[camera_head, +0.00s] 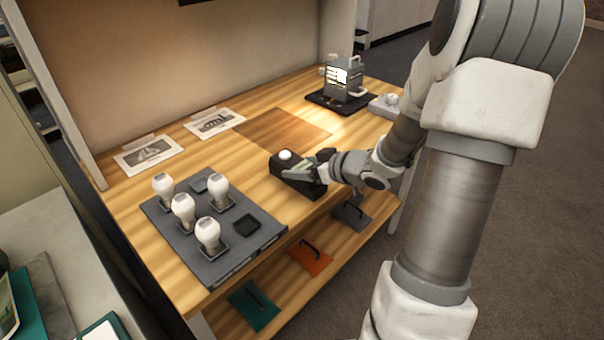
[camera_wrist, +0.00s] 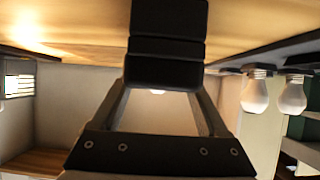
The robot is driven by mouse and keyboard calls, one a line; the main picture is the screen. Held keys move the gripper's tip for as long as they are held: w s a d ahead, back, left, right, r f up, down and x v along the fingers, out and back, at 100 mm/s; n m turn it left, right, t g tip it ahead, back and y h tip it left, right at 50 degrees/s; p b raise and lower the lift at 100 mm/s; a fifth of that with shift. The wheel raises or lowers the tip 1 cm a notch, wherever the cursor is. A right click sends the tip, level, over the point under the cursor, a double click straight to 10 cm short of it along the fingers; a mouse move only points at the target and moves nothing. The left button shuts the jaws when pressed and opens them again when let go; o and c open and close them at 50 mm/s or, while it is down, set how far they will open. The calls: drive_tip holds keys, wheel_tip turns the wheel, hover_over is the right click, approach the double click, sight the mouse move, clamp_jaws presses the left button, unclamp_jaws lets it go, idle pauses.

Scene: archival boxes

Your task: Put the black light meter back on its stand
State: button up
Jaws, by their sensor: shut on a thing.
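The black light meter (camera_head: 281,164), a dark block with a white dome on top, is at the middle of the wooden bench, towards its front edge. My gripper (camera_head: 318,168) reaches it from the right and is shut on it. In the wrist view, which is upside down, the black body (camera_wrist: 165,45) is between my fingers, with a bit of the white dome just showing. My gripper hides part of the meter. I cannot tell whether it touches the bench, or make out a separate stand under it.
A grey tray (camera_head: 160,212) with several white bulbs and empty square sockets is at the left. A lit metal lamp housing (camera_head: 345,77) stands on a black base at the back right. A grey block with a white knob (camera_head: 388,104) is at the right. Printed cards (camera_head: 148,153) lie behind.

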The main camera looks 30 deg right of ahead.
drive_tip(key=shift+f, duration=0.1)
drive_tip(key=shift+f, duration=0.1)
drive_tip(key=o, duration=1.6)
drive_tip(key=shift+f, duration=0.1)
drive_tip(key=shift+r, duration=0.25)
drive_tip(key=p+v, duration=0.5)
drive_tip(key=v, duration=0.7)
drive_tip(key=shift+s+f, duration=0.1)
drive_tip(key=shift+f, duration=0.05)
